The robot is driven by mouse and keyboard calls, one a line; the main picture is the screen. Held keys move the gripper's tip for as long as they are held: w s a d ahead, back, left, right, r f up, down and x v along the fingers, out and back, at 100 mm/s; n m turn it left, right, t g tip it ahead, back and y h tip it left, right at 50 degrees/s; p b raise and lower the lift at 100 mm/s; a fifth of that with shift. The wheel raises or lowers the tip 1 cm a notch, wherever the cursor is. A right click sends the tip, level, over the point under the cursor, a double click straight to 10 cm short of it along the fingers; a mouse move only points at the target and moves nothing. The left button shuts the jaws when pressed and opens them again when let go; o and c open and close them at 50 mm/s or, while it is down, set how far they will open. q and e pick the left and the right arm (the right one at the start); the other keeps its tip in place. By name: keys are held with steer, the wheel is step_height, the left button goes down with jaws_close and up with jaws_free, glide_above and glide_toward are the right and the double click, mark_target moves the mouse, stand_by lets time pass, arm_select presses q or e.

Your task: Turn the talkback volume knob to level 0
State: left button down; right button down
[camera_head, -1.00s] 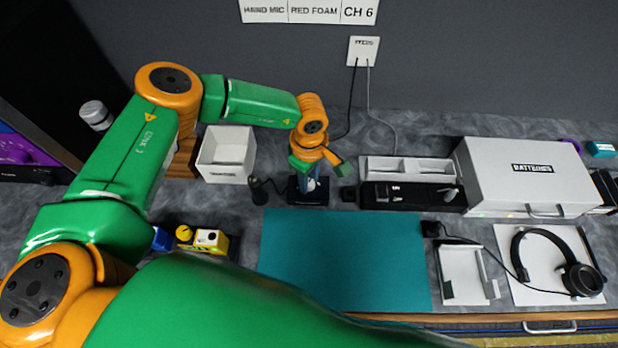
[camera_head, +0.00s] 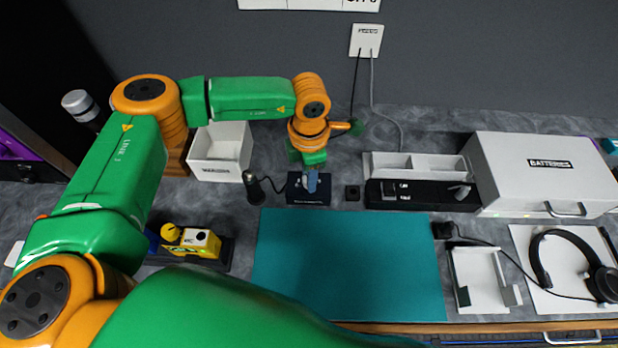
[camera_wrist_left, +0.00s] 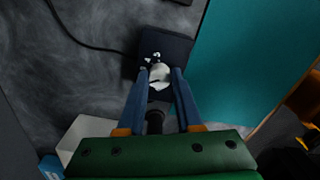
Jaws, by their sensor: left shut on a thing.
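The talkback unit is a small dark box (camera_head: 308,201) on the grey counter, just behind the teal mat. It also shows in the left wrist view (camera_wrist_left: 181,48). Its knob (camera_wrist_left: 159,76) looks pale and round there, between my fingers. My left gripper (camera_head: 310,182) points down over the box, and its blue fingers (camera_wrist_left: 160,85) are shut on the knob. In the head view the gripper hides most of the knob. The knob's level marking is too small to read. My right gripper is not in view.
The teal mat (camera_head: 345,265) lies clear in front of the box. A white bin (camera_head: 220,170) and a black microphone-like piece (camera_head: 253,188) stand to the left. Headphones (camera_head: 570,265) lie far right.

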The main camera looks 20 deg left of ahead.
arm_select(q)
steer(key=n+b, duration=0.4)
steer(key=n, duration=0.2)
steer(key=shift+w+f, duration=0.1)
steer(key=shift+f, duration=0.05)
steer(key=n+b, duration=0.2)
steer(key=n, duration=0.1)
steer(key=shift+r+n+b, duration=0.2)
steer(key=shift+n+b, duration=0.6)
steer(key=shift+n, duration=0.5)
steer(key=shift+r, duration=0.1)
steer(key=c, duration=0.6)
jaws_free()
step_height(320, 180, up, 7)
steer(key=shift+b, duration=0.65)
